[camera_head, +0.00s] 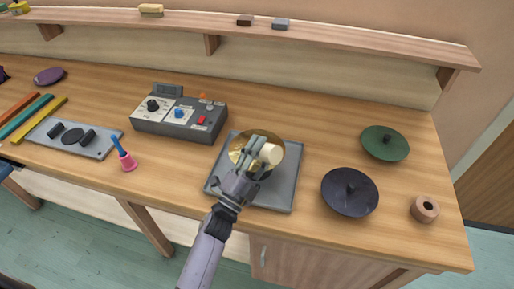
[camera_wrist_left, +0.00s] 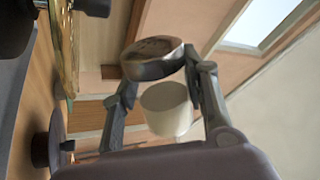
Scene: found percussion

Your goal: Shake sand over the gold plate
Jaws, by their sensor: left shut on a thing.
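My left gripper (camera_head: 257,149) is shut on a cream-white shaker (camera_head: 271,153) and holds it over the gold plate (camera_head: 236,156). The plate lies on a grey tray (camera_head: 282,194), partly hidden by the gripper and shaker. In the left wrist view, the shaker (camera_wrist_left: 166,108) sits between the two fingers, with a round metal top (camera_wrist_left: 152,58). The gold plate's edge (camera_wrist_left: 66,45) shows at the left of that view. I cannot see any sand falling. My right gripper is not in view.
A grey control box (camera_head: 180,118) stands left of the tray. A pink-based blue tool (camera_head: 125,158) stands near the front edge. A shelf (camera_head: 345,36) runs along the back.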

